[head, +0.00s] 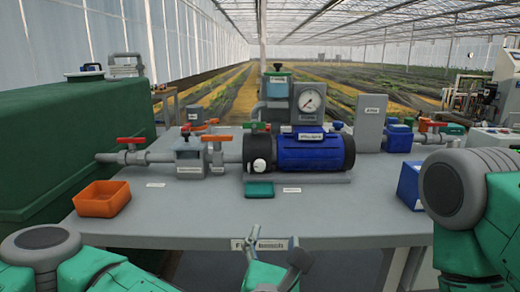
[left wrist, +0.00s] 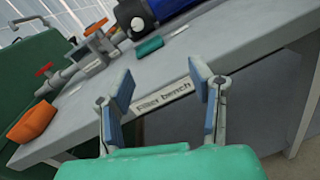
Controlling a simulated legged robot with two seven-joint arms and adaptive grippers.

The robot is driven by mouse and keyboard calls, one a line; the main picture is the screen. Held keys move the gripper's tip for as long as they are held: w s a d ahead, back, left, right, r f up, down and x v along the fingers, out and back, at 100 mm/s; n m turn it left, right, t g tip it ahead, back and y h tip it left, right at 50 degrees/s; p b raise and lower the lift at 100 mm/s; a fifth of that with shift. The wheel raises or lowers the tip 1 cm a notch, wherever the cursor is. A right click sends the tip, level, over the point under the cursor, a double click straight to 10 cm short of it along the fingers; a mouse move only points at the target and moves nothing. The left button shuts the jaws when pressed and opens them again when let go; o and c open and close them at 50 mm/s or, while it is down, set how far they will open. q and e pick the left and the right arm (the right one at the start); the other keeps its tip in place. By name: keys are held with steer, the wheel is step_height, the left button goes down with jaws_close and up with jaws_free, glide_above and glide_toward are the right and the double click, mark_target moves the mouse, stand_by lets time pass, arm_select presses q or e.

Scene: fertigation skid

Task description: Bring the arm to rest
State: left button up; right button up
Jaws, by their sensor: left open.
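My left gripper (head: 272,250) is at the bottom middle of the head view, in front of the grey bench (head: 360,205). It is open and empty. In the left wrist view its two fingers (left wrist: 163,84) stand apart with nothing between them; the bench's front edge and its "Filter bench" label (left wrist: 163,98) show behind the gap.
On the bench are a blue pump (head: 312,151), a pressure gauge (head: 308,99), red-handled valves (head: 130,150), an orange tray (head: 102,205), a teal block (head: 259,190) and a blue box (head: 410,185). A large green tank (head: 75,135) stands at left. The bench's front strip is mostly clear.

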arm_select(q)
steer(key=s+d+f+m+g+h+p, duration=0.35)
steer(key=s+d+f+m+h, duration=0.3)
steer(key=m, duration=0.55)
steer(key=s+a+f+m+g+p, duration=0.2)
steer(key=s+a+f+m+g, duration=0.5)
steer(key=s+f+m, duration=0.4)
steer(key=s+a+f+m+g+y+p, duration=0.1)
steer(key=s+a+f+m+g+y, duration=0.1)
steer(key=a, duration=0.8)
steer(key=s+a+f+m+g+y+p, duration=0.1)
steer(key=s+a+f+m+g+y, duration=0.1)
steer(key=a, duration=0.8)
steer(key=s+a+f+m+g+y+p, duration=0.2)
steer(key=s+a+m+y, duration=0.2)
steer(key=a, duration=0.6)
steer(key=shift+f+m+g+y, duration=0.25)
steer(key=shift+m+g+y, duration=0.1)
steer(key=shift+m, duration=0.15)
steer(key=shift+a, duration=0.1)
